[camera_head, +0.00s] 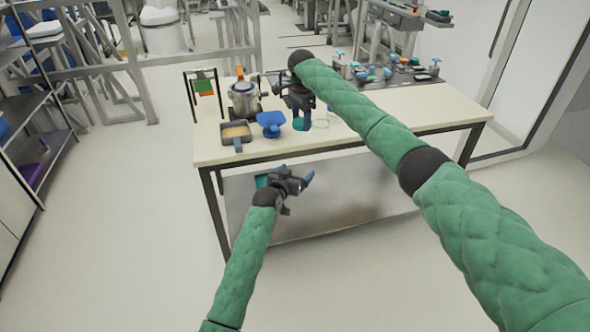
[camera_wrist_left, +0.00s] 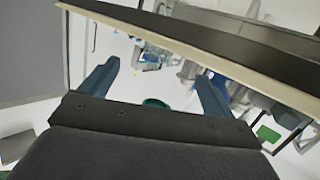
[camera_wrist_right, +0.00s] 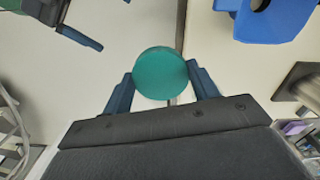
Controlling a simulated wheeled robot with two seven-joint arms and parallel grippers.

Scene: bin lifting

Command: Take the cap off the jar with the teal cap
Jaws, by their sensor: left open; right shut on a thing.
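The round teal cap (camera_wrist_right: 160,73) sits between the fingers of my right gripper (camera_wrist_right: 161,88) in the right wrist view. In the head view the right gripper (camera_head: 301,108) is over the table's front part, with teal (camera_head: 302,122) at its fingers. A clear glass jar (camera_head: 320,119) seems to stand just right of it; I cannot tell whether the cap touches it. My left gripper (camera_head: 290,181) is open, low in front of the table. A teal patch (camera_head: 262,181) shows beside it, and a teal round shape (camera_wrist_left: 154,102) shows between its fingers; what it is is unclear.
A blue stand (camera_head: 270,122), a pan (camera_head: 236,133), a metal pot (camera_head: 244,99) and a rack (camera_head: 204,86) occupy the table's left part. Several small items stand at the back right. The front right of the tabletop (camera_head: 425,112) is clear.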

